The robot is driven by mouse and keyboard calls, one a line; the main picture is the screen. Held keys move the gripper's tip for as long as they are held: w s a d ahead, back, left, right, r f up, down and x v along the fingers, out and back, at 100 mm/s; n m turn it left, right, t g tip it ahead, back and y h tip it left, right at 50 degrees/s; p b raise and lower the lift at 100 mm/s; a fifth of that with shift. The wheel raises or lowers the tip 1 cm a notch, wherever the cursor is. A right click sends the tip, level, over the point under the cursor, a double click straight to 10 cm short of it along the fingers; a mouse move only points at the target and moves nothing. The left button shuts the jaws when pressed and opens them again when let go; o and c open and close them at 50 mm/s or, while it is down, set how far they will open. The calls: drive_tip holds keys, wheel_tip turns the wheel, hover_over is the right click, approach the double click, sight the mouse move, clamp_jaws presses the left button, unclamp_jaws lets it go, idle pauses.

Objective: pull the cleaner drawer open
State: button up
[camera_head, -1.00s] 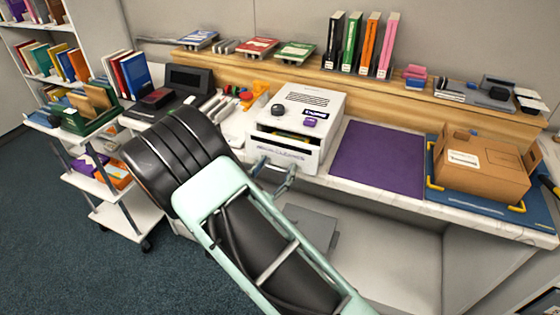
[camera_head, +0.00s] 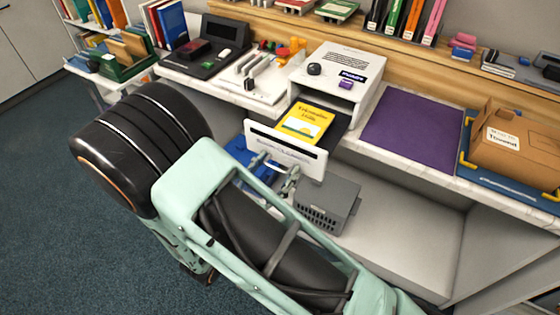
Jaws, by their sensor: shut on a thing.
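The cleaner (camera_head: 338,70) is a white box on the counter with a dark knob and a purple button on top. Its drawer (camera_head: 287,150) is pulled well out toward me, with its white front panel away from the box. A yellow book (camera_head: 306,122) lies in the drawer. My gripper (camera_head: 274,172) is at the handle on the drawer front and is shut on it. My pale green and black arm hides part of the area below the gripper.
A purple mat (camera_head: 412,130) lies right of the cleaner, then a cardboard box (camera_head: 510,150) on a blue tray. A black device (camera_head: 206,52) and a white rack (camera_head: 252,80) are to the left.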

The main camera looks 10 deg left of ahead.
drive_tip(key=shift+d, duration=0.15)
drive_tip(key=o, duration=1.4)
drive_tip(key=shift+s, duration=0.1)
drive_tip(key=v, duration=1.2)
